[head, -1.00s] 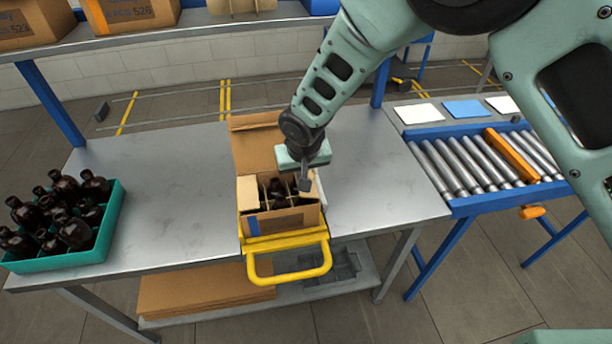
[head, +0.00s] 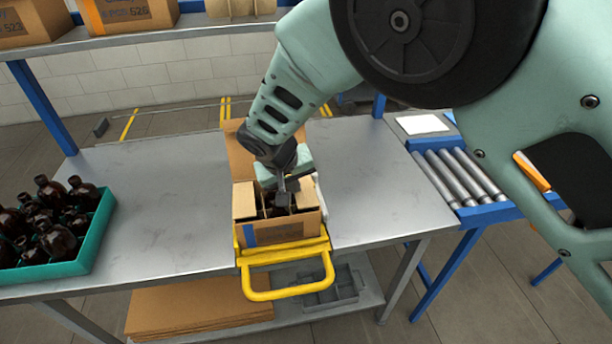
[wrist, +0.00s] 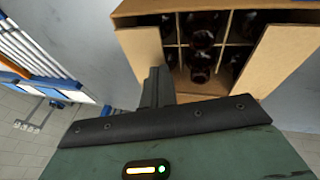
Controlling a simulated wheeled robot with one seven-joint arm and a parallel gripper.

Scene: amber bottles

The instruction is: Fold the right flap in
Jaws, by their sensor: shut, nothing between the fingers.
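The open cardboard box (head: 285,233) stands on the table in the head view, with brown bottles among its dividers; they show clearly in the wrist view (wrist: 202,42). The right flap (head: 307,196) slants up over the box's right side; it is at the left in the wrist view (wrist: 143,52). The left flap (head: 244,200) also slants over its side and shows at right in the wrist view (wrist: 283,50). My gripper (head: 287,190) is shut and empty, low over the box opening and close to the right flap. Contact with the flap cannot be told.
The back flap (head: 238,150) stands up behind the box. A yellow handled frame (head: 285,258) is at the box's front. A teal crate (head: 100,235) of bottles is at left, and a roller conveyor (head: 455,180) at right. The table (head: 155,185) between crate and box is clear.

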